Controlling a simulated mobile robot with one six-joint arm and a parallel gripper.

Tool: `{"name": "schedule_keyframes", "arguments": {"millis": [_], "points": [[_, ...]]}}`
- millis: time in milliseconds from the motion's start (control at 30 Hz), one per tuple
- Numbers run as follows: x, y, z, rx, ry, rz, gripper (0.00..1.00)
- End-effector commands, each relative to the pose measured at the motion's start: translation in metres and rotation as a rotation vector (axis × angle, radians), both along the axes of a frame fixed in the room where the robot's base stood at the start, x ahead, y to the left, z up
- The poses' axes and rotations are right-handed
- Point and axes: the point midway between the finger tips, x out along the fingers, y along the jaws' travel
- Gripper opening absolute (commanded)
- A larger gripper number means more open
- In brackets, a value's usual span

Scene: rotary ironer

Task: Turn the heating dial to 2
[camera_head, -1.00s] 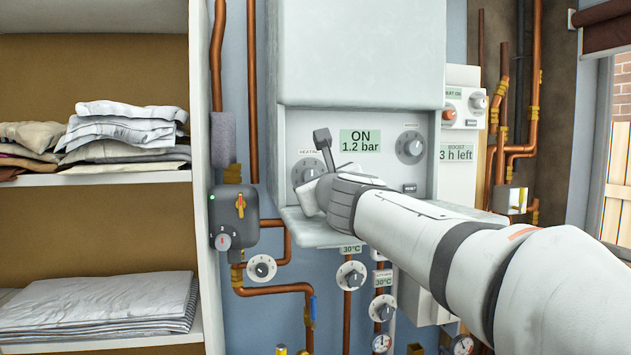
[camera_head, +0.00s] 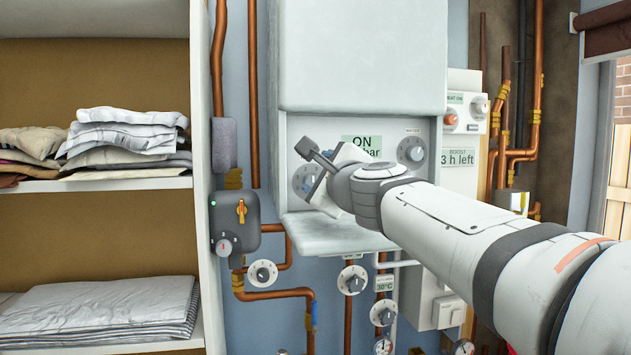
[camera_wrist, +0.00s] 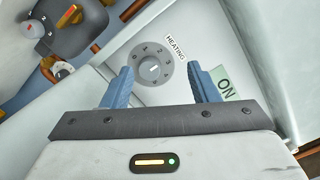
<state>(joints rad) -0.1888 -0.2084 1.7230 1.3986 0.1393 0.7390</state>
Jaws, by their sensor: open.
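The heating dial (camera_wrist: 150,70) is a grey knob on a numbered ring, with a "HEATING" label beside it in the wrist view. A light pointer mark shows on the knob, but I cannot tell exactly which number it is at. My gripper (camera_wrist: 164,82) is open, with one blue finger on each side of the dial as seen there. The fingers look short of the knob, and I see no contact. In the head view the dial (camera_head: 304,182) is partly hidden behind my gripper (camera_head: 318,172).
The boiler (camera_head: 360,60) carries an "ON" display (camera_head: 362,146) and a water dial (camera_head: 412,150). A lower ledge (camera_head: 335,237) juts out under the panel. A grey control box (camera_head: 233,220) and copper pipes stand left, beside the linen shelf (camera_head: 100,184).

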Motion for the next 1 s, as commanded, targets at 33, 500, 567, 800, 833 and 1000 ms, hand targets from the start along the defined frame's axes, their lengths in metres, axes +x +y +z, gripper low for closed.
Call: {"name": "schedule_keyframes", "arguments": {"millis": [33, 500, 567, 800, 833, 1000], "points": [[0.001, -0.001, 0.009, -0.172, -0.047, 0.023, 0.54], [-0.002, -0.024, -0.003, -1.292, -0.219, 0.22, 0.54], [0.001, -0.023, -0.005, -1.309, -0.219, 0.225, 0.54], [0.032, -0.009, -0.013, -1.308, -0.218, 0.227, 0.54], [0.037, -0.008, -0.014, -1.308, -0.218, 0.227, 0.54], [0.057, 0.001, -0.021, -1.308, -0.218, 0.224, 0.54]]}}
